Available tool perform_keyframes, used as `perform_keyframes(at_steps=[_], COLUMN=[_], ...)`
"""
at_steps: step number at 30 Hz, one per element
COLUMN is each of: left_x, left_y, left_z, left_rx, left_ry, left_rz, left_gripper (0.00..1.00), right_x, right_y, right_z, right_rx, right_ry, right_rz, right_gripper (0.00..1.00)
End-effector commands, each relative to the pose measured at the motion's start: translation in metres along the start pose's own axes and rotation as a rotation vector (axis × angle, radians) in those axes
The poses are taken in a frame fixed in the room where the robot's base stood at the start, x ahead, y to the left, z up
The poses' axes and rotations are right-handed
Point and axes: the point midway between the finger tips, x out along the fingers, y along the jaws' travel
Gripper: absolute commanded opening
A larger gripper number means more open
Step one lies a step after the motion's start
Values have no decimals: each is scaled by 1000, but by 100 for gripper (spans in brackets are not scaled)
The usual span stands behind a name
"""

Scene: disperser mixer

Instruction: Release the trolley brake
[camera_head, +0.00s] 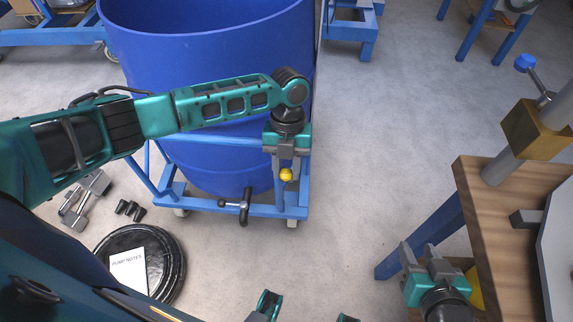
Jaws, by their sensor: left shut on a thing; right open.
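The trolley is a blue tubular frame (262,210) on small castors, carrying a large blue tub (205,60). My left gripper (286,168) points down at the front right corner of the trolley. It is shut on a yellow knob (286,175), whose lower part shows below the fingers. What the knob is mounted on is mostly hidden by the gripper and frame. A grey T-shaped part with black ends (243,206) sits on the front rail, left of the knob. My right gripper (418,257) is open beside the wooden bench, away from the trolley.
A wooden bench (505,235) with blue legs and a grey column stands at right. A coiled black hose (170,265) with a "PUMP NOTES" sheet (129,269) lies at lower left, near grey metal parts (83,199). The floor between trolley and bench is clear.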

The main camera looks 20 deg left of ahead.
Motion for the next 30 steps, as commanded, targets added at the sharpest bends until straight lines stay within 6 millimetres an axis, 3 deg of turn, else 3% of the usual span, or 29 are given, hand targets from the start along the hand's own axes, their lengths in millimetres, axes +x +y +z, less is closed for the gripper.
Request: perform_keyframes(at_steps=[1,2,9,20,30], left_x=[-6,-6,-3,-10,-80], left_y=[-2,-2,-1,-1,-1], left_z=[0,0,0,0,0], left_rx=[3,3,2,1,1], left_ry=[-1,-2,-1,-2,-5], left_rz=[-4,-5,-2,-2,-3], left_gripper=[0,35,58,59,59], right_x=[0,0,1,0,-7], right_y=[0,0,-1,-2,1], right_z=[-2,-2,-4,-5,-5], right_rx=[0,0,3,11,9], right_ry=[2,3,6,8,0], right_rz=[0,0,0,-1,10], right_gripper=[43,43,43,43,43])
